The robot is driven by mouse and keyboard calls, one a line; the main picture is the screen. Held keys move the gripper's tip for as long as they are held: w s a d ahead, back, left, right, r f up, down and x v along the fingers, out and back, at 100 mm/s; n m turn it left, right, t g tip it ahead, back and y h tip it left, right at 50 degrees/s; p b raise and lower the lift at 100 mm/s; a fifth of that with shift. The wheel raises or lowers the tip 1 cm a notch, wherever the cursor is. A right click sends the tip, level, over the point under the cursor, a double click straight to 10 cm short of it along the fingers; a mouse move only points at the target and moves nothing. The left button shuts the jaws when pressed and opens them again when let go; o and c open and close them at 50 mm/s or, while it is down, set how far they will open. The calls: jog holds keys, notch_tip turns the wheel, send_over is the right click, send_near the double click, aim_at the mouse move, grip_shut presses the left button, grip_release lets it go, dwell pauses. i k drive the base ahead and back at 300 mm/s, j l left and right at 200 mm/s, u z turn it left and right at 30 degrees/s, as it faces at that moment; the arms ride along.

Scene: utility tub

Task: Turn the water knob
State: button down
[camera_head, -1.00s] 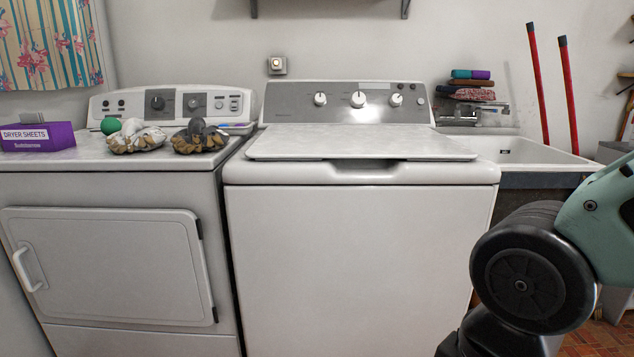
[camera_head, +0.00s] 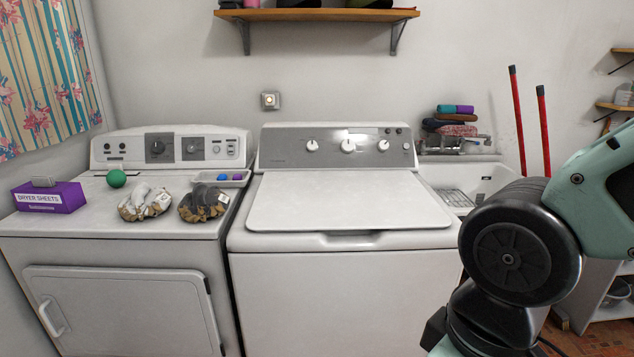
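The washer's grey control panel (camera_head: 285,158) carries several knobs. White round knobs show at its left (camera_head: 312,146) and its middle (camera_head: 347,146), with small dark buttons farther right. A metal faucet (camera_head: 450,147) sits at the back of the white utility tub (camera_head: 494,172), right of the washer; its handles are too small to make out. No label tells which knob is for water. Part of my arm, with a black round joint and a teal link, fills the lower right and hides part of the tub. My gripper is not in view.
The washer's white lid (camera_head: 345,203) is shut and clear. The dryer top at left holds a purple dryer sheets box (camera_head: 50,198), a green ball (camera_head: 116,178) and gloves (camera_head: 145,202). Folded cloths (camera_head: 452,124) lie above the faucet.

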aim_at(382, 145)
jog(key=i+l+u, duration=0.25)
jog(key=l, duration=0.35)
jog(key=i+l+u, duration=0.25)
jog(key=l, duration=0.35)
jog(key=l+u, duration=0.25)
jog(key=l, duration=0.4)
jog(key=i+l+u, duration=0.1)
jog(key=l+u, duration=0.15)
jog(key=l, duration=0.45)
